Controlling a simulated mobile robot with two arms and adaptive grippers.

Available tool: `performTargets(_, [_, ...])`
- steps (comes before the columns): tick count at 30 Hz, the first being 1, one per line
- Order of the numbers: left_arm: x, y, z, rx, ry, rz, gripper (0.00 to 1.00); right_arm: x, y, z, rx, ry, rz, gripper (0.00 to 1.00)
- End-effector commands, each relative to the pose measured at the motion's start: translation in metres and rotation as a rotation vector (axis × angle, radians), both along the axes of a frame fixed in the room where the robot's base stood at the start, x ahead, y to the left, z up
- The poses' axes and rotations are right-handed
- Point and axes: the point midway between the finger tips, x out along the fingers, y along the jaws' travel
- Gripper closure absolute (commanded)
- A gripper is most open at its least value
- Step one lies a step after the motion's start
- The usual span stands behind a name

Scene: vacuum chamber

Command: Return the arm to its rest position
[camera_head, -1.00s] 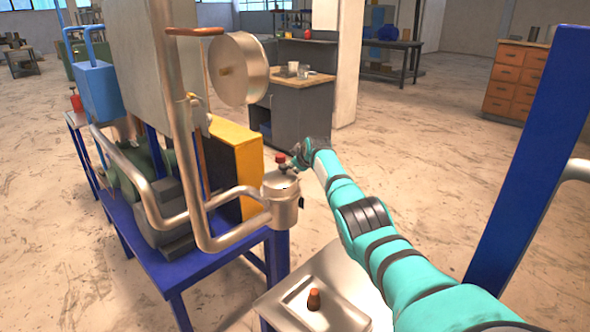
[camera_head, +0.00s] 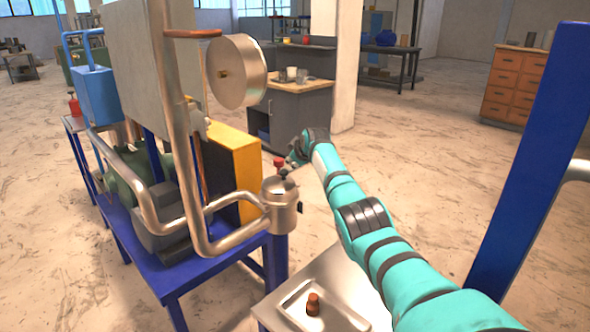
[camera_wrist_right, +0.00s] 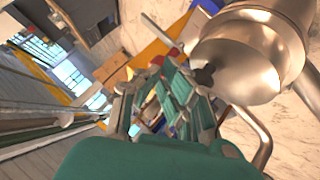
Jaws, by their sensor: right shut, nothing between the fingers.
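My right arm (camera_head: 365,220) reaches in from the lower right of the head view. Its gripper (camera_head: 291,161) is small there, just above and to the right of the metal vessel (camera_head: 281,212) with a red knob (camera_head: 279,162) on top. In the wrist view the gripper (camera_wrist_right: 158,66) is shut with nothing held, and the rounded metal vessel (camera_wrist_right: 250,55) stands close on its right. From the head view I cannot tell whether fingertips and knob touch. My left gripper is not in view.
Bent metal pipes (camera_head: 196,225) and a round flange (camera_head: 237,72) stand left of the arm on a blue frame (camera_head: 190,272). A metal tray (camera_head: 285,308) with an orange-brown stopper (camera_head: 313,304) lies below. A blue post (camera_head: 530,160) stands at right. Floor between is clear.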

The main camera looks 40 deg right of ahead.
Motion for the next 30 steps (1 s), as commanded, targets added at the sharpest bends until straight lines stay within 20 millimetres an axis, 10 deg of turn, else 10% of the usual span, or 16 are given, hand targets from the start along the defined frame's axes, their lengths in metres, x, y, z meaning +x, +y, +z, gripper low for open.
performTargets(9, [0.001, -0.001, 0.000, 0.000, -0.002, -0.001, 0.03, -0.001, -0.003, 0.055, -0.001, -0.003, -0.004, 1.00])
performTargets(20, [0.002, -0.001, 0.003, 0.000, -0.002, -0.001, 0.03, -0.002, -0.003, 0.066, -0.001, 0.000, -0.004, 1.00])
performTargets(30, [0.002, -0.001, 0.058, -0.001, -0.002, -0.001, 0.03, -0.002, -0.003, 0.120, -0.001, 0.000, -0.004, 1.00])
